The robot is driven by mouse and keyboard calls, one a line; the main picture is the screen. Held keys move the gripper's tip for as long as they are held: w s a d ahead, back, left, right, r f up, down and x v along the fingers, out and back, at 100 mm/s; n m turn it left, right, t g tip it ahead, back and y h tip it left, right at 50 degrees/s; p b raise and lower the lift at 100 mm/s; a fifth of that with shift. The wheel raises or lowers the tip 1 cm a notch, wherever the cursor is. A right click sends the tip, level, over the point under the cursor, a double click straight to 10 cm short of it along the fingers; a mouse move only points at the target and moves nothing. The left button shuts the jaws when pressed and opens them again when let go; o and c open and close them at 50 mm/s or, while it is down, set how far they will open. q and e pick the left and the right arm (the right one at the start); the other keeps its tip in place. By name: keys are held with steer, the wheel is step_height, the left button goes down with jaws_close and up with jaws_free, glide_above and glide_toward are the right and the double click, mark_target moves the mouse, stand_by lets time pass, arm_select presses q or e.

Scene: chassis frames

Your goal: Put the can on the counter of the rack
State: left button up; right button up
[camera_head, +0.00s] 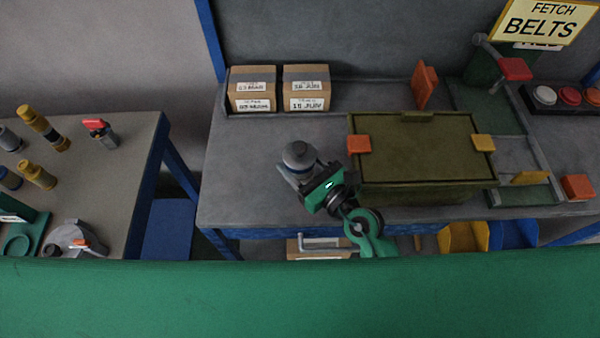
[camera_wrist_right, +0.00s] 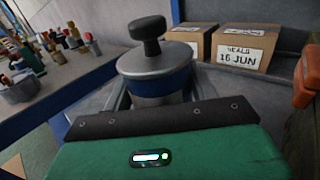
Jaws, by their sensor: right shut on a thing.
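The can (camera_head: 299,157) is grey with a blue band and a dark knob on its lid. My right gripper (camera_head: 318,186) is shut on it over the left part of the rack's grey counter (camera_head: 245,180). In the right wrist view the can (camera_wrist_right: 156,72) stands nearly upright just beyond the gripper's green body (camera_wrist_right: 170,155). I cannot tell whether the can's base touches the counter. My left gripper is not in view.
An olive lidded crate (camera_head: 420,150) stands right of the can. Two cardboard boxes (camera_head: 252,92) (camera_head: 306,90) stand behind it. A side table (camera_head: 90,180) at left holds several canisters and tools. Counter left of the can is clear. Orange clamps and a red-button panel are at right.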

mark_target(309, 180)
step_height(309, 180, down, 3)
steer(key=shift+f+b, duration=0.2)
steer(key=shift+b, duration=0.55)
steer(key=shift+f, duration=0.45)
steer(key=shift+f, duration=0.1)
steer(key=o, duration=1.4)
